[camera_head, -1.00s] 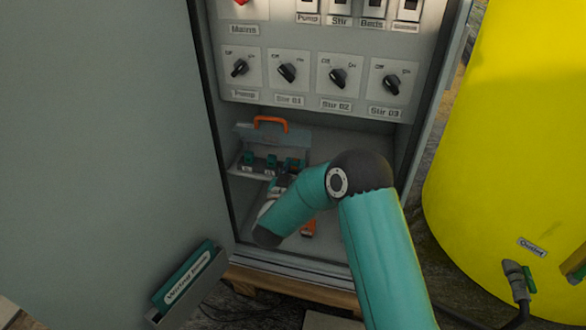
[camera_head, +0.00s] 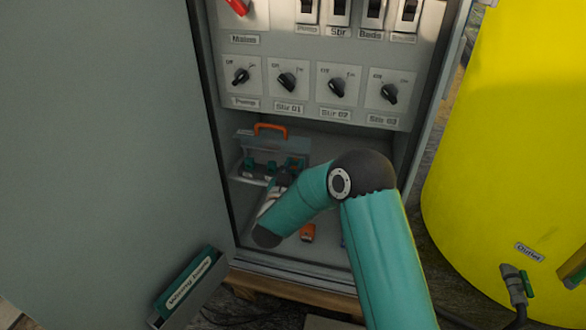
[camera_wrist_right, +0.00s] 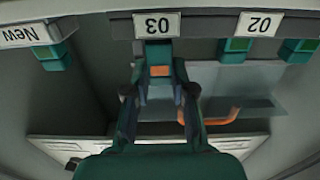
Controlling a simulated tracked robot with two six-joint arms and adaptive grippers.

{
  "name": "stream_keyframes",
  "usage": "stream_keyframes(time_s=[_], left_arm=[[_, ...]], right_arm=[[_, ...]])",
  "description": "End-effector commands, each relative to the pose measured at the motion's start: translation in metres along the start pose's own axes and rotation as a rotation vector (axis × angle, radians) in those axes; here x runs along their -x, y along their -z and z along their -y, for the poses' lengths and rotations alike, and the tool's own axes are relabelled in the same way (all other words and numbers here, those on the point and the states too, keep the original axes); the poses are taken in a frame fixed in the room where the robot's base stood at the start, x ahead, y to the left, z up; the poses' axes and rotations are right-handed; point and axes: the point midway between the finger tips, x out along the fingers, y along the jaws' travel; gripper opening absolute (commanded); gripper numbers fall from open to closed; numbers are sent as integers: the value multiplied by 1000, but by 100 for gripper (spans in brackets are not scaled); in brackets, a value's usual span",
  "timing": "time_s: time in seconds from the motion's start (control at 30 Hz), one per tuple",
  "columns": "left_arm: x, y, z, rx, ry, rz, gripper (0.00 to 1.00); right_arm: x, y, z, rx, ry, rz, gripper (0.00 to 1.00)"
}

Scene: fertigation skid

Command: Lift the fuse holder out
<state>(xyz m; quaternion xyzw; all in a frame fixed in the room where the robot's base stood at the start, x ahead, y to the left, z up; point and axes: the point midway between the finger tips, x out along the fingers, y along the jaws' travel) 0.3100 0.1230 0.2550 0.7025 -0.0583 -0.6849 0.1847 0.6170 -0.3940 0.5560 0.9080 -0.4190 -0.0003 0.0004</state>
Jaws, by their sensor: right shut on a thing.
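A row of teal fuse holders stands in a grey fuse box (camera_head: 246,179) low in the cabinet. In the right wrist view, which is upside down, the fuse holder labelled 03 (camera_wrist_right: 160,71) has an orange patch and sits in line with its label. My right gripper (camera_wrist_right: 160,93) is shut on this holder, with one finger on each side. In the head view my right gripper (camera_head: 285,178) is small and partly hidden by my own arm. My left gripper is not in view.
An open lid with an orange handle (camera_head: 271,127) stands behind the holders. Neighbouring holder 02 (camera_wrist_right: 235,50) and one by the New label (camera_wrist_right: 52,56) flank the held one. A switch panel (camera_head: 315,115) hangs above. A small orange object (camera_head: 308,232) lies on the cabinet floor.

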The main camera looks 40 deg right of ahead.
Motion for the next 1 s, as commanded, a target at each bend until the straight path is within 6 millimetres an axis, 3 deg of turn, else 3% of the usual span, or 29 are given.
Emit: stream_keyframes(time_s=[0.33,1.0], left_arm=[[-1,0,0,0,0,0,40],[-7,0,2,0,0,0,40]], right_arm=[[6,-1,1,0,2,1,0],[60,-1,1,-1,2,0,0]])
